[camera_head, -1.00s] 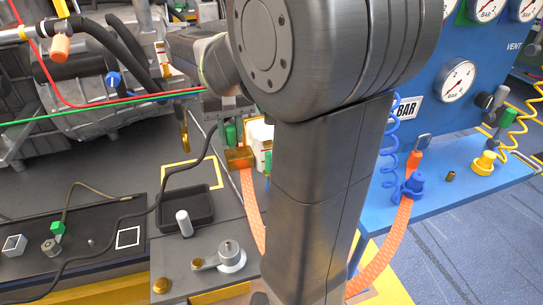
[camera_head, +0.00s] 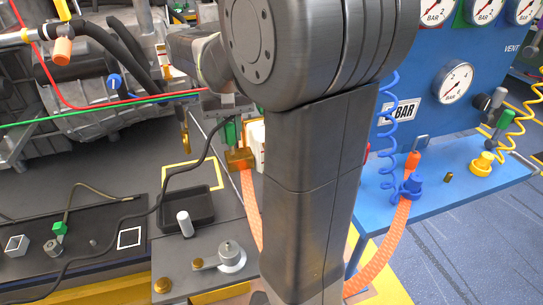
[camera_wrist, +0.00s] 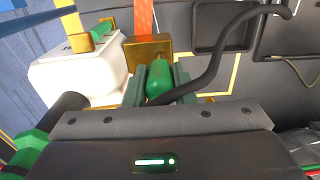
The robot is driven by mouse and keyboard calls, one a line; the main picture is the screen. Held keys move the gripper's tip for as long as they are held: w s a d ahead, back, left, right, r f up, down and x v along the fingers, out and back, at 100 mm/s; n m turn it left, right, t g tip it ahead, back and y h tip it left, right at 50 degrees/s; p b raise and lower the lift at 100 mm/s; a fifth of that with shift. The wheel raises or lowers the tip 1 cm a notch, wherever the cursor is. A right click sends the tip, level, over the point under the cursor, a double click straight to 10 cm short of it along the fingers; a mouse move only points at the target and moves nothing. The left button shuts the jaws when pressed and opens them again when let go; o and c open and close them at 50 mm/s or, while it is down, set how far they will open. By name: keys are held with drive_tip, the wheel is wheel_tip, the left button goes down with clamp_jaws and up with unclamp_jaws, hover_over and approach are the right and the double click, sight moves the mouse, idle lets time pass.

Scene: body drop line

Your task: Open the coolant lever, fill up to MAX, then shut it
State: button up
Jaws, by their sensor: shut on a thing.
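The green lever handle (camera_wrist: 158,82) rises from a brass valve block (camera_wrist: 147,48) in the wrist view. My gripper (camera_wrist: 160,88) is shut on this handle, with a grey-green finger on either side. In the head view my gripper (camera_head: 230,122) is over the brass block (camera_head: 240,158), partly hidden behind my arm. A white tank (camera_wrist: 82,72) with yellow parts on top stands beside the block. Only a strip of the tank (camera_head: 257,140) shows in the head view. Its level and MAX mark cannot be made out.
An orange hose (camera_head: 251,205) runs from the brass block. A black cable (camera_wrist: 225,55) passes close to my gripper. A dark tray (camera_head: 187,210) and a silver knob (camera_head: 232,252) are on the bench. A blue gauge panel (camera_head: 430,75) stands right, an engine (camera_head: 90,80) left.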

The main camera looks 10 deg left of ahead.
drive_tip(key=shift+w+a, duration=0.2)
drive_tip(key=shift+w, duration=0.1)
drive_tip(key=o, duration=0.8)
drive_tip(key=shift+f, duration=0.1)
drive_tip(key=shift+o, duration=0.2)
wheel_tip(320, 180, up, 8)
drive_tip(key=p, duration=0.7)
drive_tip(key=shift+p, duration=0.4)
drive_tip(key=shift+f, duration=0.1)
